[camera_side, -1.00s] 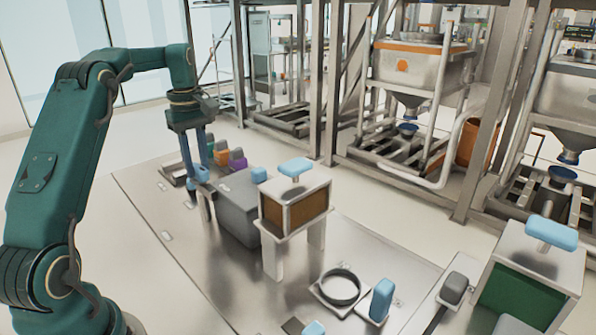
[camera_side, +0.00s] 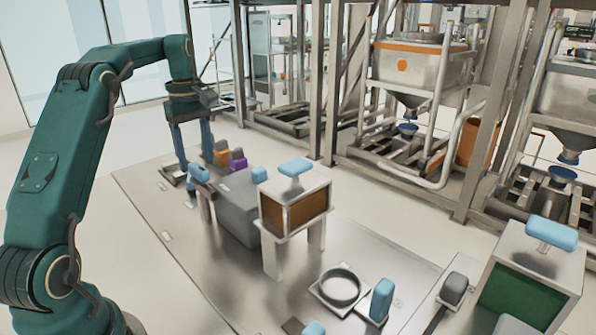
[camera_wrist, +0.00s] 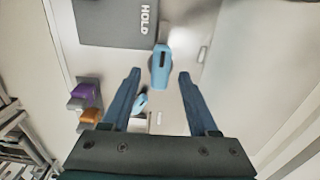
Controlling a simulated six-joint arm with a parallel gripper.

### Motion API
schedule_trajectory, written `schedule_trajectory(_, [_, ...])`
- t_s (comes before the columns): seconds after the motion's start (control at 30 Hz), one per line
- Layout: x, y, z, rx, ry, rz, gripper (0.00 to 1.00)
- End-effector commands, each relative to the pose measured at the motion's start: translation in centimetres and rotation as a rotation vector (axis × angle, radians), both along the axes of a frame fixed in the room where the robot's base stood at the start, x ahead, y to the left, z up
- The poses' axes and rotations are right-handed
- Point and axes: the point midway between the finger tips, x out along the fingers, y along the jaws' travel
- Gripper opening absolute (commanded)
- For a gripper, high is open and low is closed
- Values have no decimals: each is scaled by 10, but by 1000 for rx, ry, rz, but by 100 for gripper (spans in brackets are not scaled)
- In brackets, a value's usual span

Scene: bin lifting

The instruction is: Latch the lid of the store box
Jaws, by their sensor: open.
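A grey box (camera_side: 240,208) stands on the steel table. Its flat grey top, marked HOLD, shows in the wrist view (camera_wrist: 118,22). A blue handle (camera_side: 199,173) sits on a small stand at the box's left end. In the wrist view the handle (camera_wrist: 160,68) lies between the lines of my fingers. My gripper (camera_side: 192,163) is open and empty, with its fingers pointing down near the handle. In the wrist view my gripper (camera_wrist: 159,75) shows a wide gap. I cannot tell how far its tips are above the handle, or whether the lid is latched.
Orange (camera_side: 221,153) and purple (camera_side: 238,159) blocks stand behind the handle. A brown-fronted box (camera_side: 294,208) with a blue top handle stands on legs to the right. A round ring (camera_side: 340,287) and blue block (camera_side: 381,300) are at the front. The table's left part is clear.

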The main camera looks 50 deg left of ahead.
Motion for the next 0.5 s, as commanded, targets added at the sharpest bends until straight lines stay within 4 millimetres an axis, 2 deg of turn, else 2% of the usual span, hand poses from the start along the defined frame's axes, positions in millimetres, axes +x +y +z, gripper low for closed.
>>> schedule_trajectory(0.2, [1,1,20,2,-2,1,60])
schedule_trajectory(0.5, [0,0,33,0,0,1,60])
